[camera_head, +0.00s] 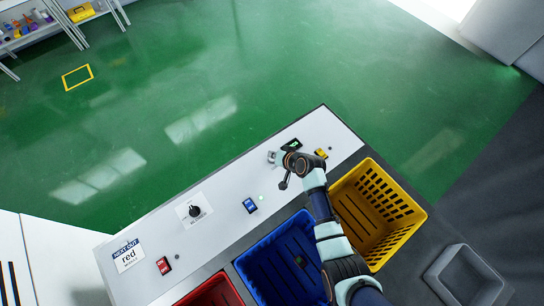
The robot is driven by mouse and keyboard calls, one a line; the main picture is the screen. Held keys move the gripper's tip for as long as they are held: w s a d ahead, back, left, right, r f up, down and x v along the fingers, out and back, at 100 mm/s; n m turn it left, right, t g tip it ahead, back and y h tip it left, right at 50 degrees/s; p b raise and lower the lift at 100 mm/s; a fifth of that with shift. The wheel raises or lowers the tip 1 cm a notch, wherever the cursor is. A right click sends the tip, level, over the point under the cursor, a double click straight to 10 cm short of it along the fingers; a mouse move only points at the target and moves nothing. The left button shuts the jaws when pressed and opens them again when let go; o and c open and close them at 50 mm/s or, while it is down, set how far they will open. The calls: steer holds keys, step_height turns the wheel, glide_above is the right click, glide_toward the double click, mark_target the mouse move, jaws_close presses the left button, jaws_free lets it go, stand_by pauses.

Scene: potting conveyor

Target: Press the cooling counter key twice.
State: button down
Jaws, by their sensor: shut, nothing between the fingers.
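A white control panel (225,229) runs diagonally across the view. It carries a small red unit (164,265), a blue unit (249,204) and a yellow unit (320,153). A dark unit with green marks (292,145) sits at its far end, close to my arm. The markings are too small to read, so I cannot tell which one is the cooling counter key. My gripper (283,185) is small and dark, shut and empty, over the panel between the blue and yellow units. I cannot tell whether it touches the panel. My arm hides part of the panel's right end.
A black knob (194,211) and a sign reading "NEXT OUT red" (128,255) are on the panel. Red (211,291), blue (270,257) and yellow (378,215) crates stand along its near side. A grey tray (464,276) is at lower right. Green floor beyond is mostly clear.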

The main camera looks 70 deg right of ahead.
steer(key=shift+r, duration=0.1)
step_height(320, 180, up, 5)
steer(key=p, duration=0.4)
steer(key=shift+p, duration=0.35)
stand_by(1.6)
